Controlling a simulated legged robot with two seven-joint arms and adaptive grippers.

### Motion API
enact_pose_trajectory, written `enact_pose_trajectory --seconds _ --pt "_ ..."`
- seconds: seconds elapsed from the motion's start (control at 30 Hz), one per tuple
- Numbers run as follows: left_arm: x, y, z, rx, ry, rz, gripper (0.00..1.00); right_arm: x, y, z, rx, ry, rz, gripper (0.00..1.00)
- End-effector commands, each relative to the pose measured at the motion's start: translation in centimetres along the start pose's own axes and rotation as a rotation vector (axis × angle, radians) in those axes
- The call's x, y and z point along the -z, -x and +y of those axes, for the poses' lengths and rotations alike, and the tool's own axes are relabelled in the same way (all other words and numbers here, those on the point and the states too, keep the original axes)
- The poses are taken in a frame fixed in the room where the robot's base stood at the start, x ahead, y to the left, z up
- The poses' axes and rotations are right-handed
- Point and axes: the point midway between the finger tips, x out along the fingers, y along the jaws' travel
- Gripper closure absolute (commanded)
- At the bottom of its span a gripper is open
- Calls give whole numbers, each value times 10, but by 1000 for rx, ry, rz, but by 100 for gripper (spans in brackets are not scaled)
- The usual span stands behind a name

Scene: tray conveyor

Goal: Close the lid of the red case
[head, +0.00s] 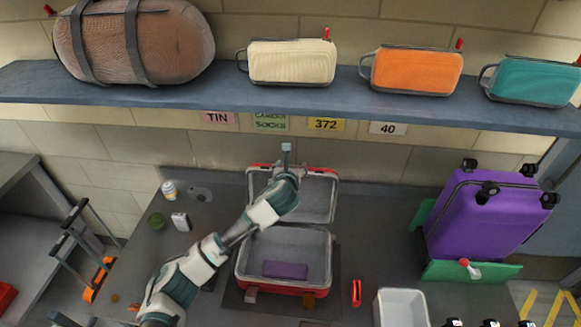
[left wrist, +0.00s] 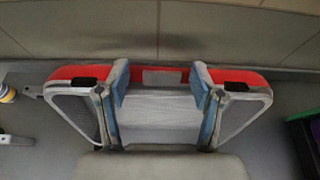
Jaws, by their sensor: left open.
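The red case (head: 327,262) lies open on the dark table, with a grey lining and a flat purple item (head: 285,270) inside. Its lid (head: 318,200) stands open at the back, grey inside with a red rim. My left gripper (head: 286,152) is at the lid's upper edge and covers part of it. In the left wrist view the open, blue-padded fingers (left wrist: 161,85) are spread in front of the lid's red rim (left wrist: 240,76). I cannot tell whether they touch it. My right gripper is not in view.
A shelf (head: 230,98) with several bags runs above the back of the table. A purple suitcase (head: 480,215) stands at the right, and a white bin (head: 402,308) at the front right. A can (head: 169,190) and small items lie left of the case.

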Motion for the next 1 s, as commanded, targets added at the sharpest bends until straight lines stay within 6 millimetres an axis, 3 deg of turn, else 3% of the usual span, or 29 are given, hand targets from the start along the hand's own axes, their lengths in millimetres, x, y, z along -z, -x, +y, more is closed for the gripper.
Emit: enact_pose_trajectory --seconds 0.27,0.5,0.53,0.83,1.0 --pt "0 -1 0 0 0 0 36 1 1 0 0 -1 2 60" --pt "0 -1 1 1 1 0 96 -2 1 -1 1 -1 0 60" --pt "0 -1 1 1 1 0 100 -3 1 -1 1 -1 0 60" --pt "2 4 1 -1 1 -17 100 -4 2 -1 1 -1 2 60" --pt "6 20 2 -1 -1 -86 100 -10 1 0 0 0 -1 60"
